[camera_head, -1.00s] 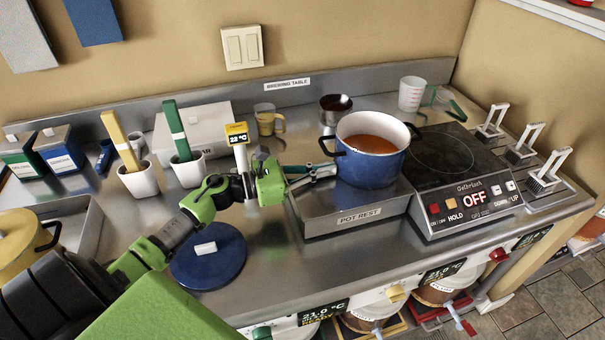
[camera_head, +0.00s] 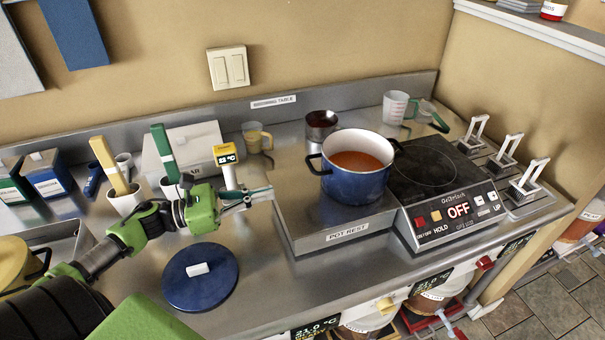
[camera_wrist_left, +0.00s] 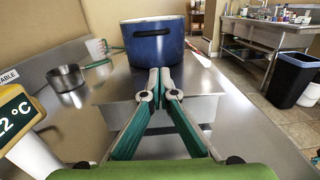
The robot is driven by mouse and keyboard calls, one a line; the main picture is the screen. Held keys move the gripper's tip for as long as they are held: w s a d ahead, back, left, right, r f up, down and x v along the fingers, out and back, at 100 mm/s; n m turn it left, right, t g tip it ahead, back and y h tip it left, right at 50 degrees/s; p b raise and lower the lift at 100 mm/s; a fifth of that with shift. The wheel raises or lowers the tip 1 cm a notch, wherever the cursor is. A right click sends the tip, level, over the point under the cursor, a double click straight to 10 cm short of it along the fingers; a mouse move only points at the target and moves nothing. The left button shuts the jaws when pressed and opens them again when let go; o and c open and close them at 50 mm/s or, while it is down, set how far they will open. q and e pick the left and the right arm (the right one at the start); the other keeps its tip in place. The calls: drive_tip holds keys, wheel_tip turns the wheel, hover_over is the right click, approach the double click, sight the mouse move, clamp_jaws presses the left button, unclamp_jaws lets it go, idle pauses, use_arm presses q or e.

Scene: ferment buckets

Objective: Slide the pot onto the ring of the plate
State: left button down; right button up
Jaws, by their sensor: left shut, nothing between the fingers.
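The blue pot (camera_head: 352,187), with a white inside and orange-brown liquid, stands upright on the right part of the pot rest (camera_head: 345,235). Its right handle reaches the left edge of the hot plate (camera_head: 408,193) in the picture. The dark ring (camera_head: 425,172) of the plate is bare, to the right of the pot. My left gripper (camera_head: 268,191) is shut and empty, left of the pot and apart from it. In the left wrist view its fingertips (camera_wrist_left: 159,74) meet in front of the pot (camera_wrist_left: 154,46). My right gripper is not in view.
A thermometer (camera_head: 228,165) reading 22 °C stands just behind my left gripper. A blue lid (camera_head: 200,280) lies on the table at front left. The plate's display (camera_head: 458,209) reads OFF.

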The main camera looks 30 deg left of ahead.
use_arm(q)
drive_tip(key=shift+y, duration=0.3)
drive_tip(key=p+x, duration=0.1)
drive_tip(key=x, duration=0.2)
drive_tip(key=r+p+x, duration=0.1)
drive_tip(key=p+x, duration=0.1)
drive_tip(key=x, duration=0.2)
drive_tip(key=w+a+p+x, duration=0.1)
drive_tip(key=p+x, duration=0.1)
drive_tip(key=x, duration=0.2)
drive_tip(key=shift+r, duration=0.3)
drive_tip(key=shift+w+d+f+p, duration=0.15)
drive_tip(key=shift+w+d+p, duration=0.25)
drive_tip(key=shift+w+p, duration=0.1)
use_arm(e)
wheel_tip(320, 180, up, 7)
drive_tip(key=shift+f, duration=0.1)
